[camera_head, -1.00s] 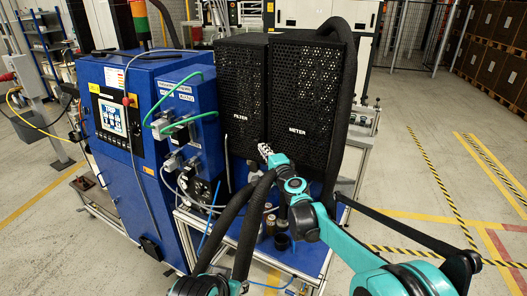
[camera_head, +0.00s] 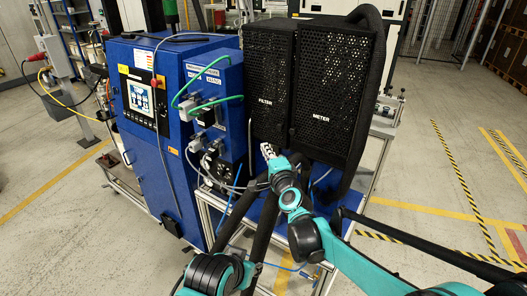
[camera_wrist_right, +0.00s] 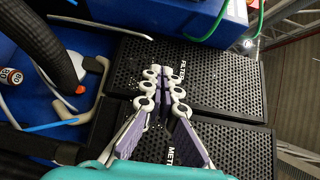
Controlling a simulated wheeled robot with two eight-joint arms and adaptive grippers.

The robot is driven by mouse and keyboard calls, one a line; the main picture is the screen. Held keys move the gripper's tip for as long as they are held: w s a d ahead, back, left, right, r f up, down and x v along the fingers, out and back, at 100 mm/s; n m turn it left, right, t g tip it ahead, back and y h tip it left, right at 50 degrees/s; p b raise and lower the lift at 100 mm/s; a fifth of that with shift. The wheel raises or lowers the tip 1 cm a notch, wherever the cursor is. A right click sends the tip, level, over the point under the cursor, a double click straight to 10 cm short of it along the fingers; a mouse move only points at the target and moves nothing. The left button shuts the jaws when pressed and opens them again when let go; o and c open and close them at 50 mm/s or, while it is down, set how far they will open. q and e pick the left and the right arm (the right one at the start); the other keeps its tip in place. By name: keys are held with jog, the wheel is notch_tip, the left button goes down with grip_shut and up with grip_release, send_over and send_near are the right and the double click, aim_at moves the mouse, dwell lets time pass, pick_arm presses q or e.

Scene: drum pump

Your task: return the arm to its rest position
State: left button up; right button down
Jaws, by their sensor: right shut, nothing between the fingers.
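My right arm (camera_head: 350,258), teal and black, comes in from the lower right in the head view. Its gripper (camera_head: 268,152) points up and left, in front of the lower part of the black perforated FILTER box (camera_head: 268,80). In the right wrist view the gripper (camera_wrist_right: 163,72) has its white and purple fingers together at the tips, with nothing between them. The perforated FILTER and METER panels lie behind the fingers there. A teal and black link of my left arm (camera_head: 215,272) shows at the bottom of the head view; its gripper is not visible.
A blue control cabinet (camera_head: 150,140) with a screen and green cables stands left of the FILTER box. The METER box (camera_head: 332,90) stands right of it, with a thick black hose beside it. Open floor (camera_head: 430,170) lies to the right, with yellow-black striped tape.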

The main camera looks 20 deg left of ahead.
jog(key=shift+s+a, duration=0.2)
jog(key=shift+s, duration=0.4)
jog(key=s+d+f+n+g+h+b, duration=0.1)
jog(key=s+d+f+n+h+b, duration=0.2)
jog(key=d, duration=0.7)
jog(key=s+d+f+n+g+h, duration=0.1)
jog(key=s+d+f+n+g, duration=0.15)
jog(key=s+d, duration=0.55)
jog(key=s+d+f+n+g+h+b, duration=0.2)
jog(key=s+d+f+h, duration=0.1)
jog(key=s+d+f, duration=0.4)
jog(key=s+d+f+n+g+h+b, duration=0.1)
jog(key=s+d+f+n+h, duration=0.2)
jog(key=s+d+f, duration=0.5)
jog(key=s+d, duration=0.3)
jog(key=d, duration=0.5)
jog(key=shift+s+d+g+b, duration=0.3)
jog(key=shift+g+b, duration=0.05)
jog(key=shift+n, duration=0.25)
